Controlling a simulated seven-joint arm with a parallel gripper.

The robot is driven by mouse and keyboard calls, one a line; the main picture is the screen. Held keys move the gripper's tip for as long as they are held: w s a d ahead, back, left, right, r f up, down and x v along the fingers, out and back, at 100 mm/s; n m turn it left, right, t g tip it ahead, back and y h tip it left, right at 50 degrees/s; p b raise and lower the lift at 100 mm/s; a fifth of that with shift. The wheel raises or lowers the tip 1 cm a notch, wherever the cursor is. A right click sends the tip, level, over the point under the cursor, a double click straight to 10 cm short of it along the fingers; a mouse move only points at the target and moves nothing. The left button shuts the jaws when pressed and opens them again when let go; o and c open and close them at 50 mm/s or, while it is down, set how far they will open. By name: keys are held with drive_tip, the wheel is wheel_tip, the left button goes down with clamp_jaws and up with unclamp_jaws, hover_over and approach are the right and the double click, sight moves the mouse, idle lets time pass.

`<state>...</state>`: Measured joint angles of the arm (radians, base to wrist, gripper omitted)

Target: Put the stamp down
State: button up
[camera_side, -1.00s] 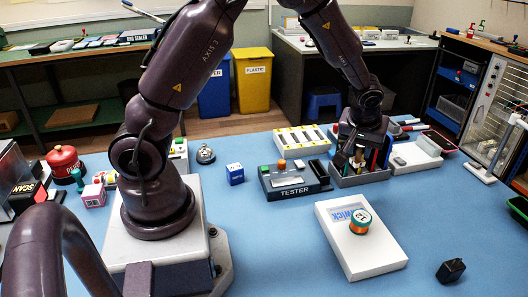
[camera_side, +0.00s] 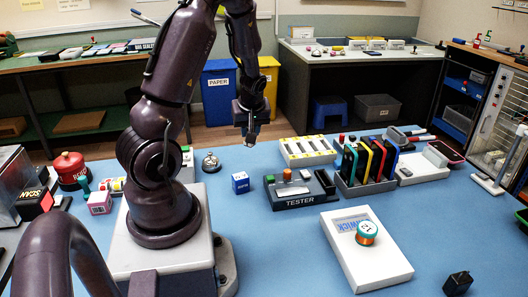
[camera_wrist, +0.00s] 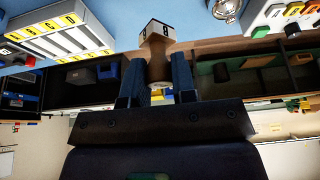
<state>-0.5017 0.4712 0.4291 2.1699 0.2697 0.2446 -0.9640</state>
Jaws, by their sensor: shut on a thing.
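In the wrist view my gripper (camera_wrist: 158,78) is shut on the stamp (camera_wrist: 157,64), its two dark blue fingers on either side of the tan wooden handle. The stamp's block (camera_wrist: 157,33), pale with a dark band and small markings, sticks out past the fingertips. In the side view my gripper (camera_side: 249,128) hangs in the air over the back of the blue table (camera_side: 280,262), behind a blue cube with white markings. The stamp is small and hard to make out there.
A tester (camera_side: 300,201), a rack of colored phones (camera_side: 365,186) and a yellow-marked tray (camera_side: 306,151) stand to the right. A bell (camera_side: 211,162) and the blue cube (camera_side: 240,183) stand nearby.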

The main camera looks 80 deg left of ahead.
drive_tip(key=w+a+f, duration=0.2)
drive_tip(key=a, duration=0.1)
drive_tip(key=w+a+f, duration=0.2)
drive_tip(key=a+f, duration=0.1)
drive_tip(key=w+a+f, duration=0.2)
drive_tip(key=a+f, duration=0.1)
drive_tip(key=shift+f, duration=0.15)
drive_tip(key=shift+a+f, duration=0.1)
drive_tip(key=shift+f, duration=1.6)
drive_tip(key=shift+f, duration=0.2)
drive_tip(key=o, duration=0.9)
drive_tip(key=shift+r, duration=0.15)
